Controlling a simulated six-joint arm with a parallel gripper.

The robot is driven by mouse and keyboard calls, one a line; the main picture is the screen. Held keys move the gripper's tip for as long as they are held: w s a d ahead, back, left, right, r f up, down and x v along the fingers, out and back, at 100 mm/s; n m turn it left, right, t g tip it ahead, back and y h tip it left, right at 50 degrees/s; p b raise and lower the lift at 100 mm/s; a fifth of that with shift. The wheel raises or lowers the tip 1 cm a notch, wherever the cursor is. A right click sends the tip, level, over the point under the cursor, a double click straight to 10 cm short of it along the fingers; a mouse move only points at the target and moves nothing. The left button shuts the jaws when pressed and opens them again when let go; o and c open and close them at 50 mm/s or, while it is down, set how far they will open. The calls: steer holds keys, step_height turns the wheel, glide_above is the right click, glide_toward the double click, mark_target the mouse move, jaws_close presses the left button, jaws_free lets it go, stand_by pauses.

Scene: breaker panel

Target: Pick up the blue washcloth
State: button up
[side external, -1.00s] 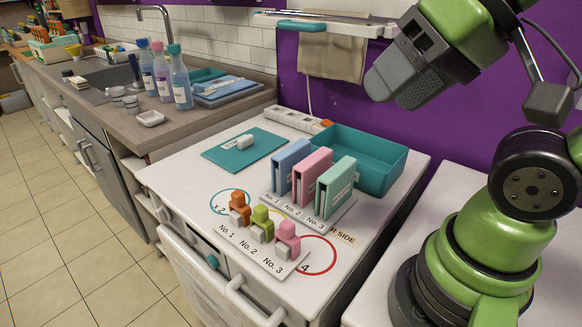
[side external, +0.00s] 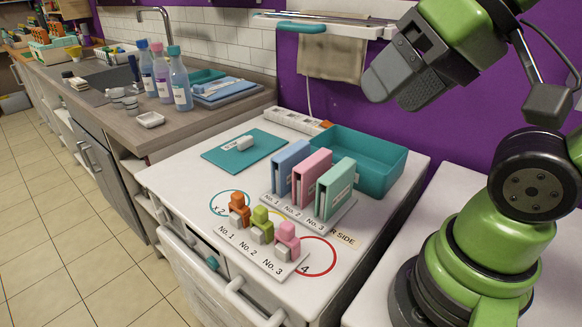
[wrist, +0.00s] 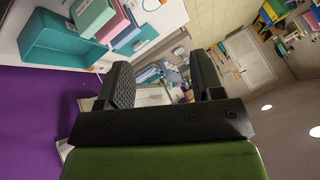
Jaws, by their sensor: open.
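A folded light-blue cloth-like item (side external: 222,88), which may be the blue washcloth, lies on the wooden counter right of the bottles, in the side external view. I cannot tell for sure that it is cloth. My gripper (side external: 376,84) is at the upper right, in the air above the white cabinet and well apart from that item. In the wrist view, my gripper (wrist: 163,80) has its two fingers spread with nothing held between them. Small blue things on the distant counter show between the fingers, too small to tell apart.
The white cabinet top holds a teal bin (side external: 375,165), upright binders (side external: 312,172), a teal board (side external: 240,152) and several coloured blocks (side external: 262,222). Bottles (side external: 180,82) stand on the counter. A rail with a beige cloth (side external: 331,62) hangs on the purple wall.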

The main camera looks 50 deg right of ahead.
steer(key=m+g+h, duration=0.6)
steer(key=m+g, duration=0.1)
steer(key=m, duration=0.5)
glide_above(291, 150)
steer(key=s+a, duration=0.2)
steer(key=a, duration=0.2)
step_height(291, 150, down, 12)
steer(key=f, duration=0.2)
steer(key=w+d+f+m, duration=0.1)
steer(key=f, duration=0.1)
steer(key=w+d+f+m, duration=0.1)
steer(key=f, duration=0.2)
steer(key=shift+d+h, duration=0.1)
steer(key=shift+h, duration=0.2)
steer(key=x, duration=0.6)
steer(key=shift+d+r, duration=0.1)
steer(key=shift+d, duration=0.1)
steer(key=shift+f, duration=0.4)
steer(key=shift+c, duration=0.2)
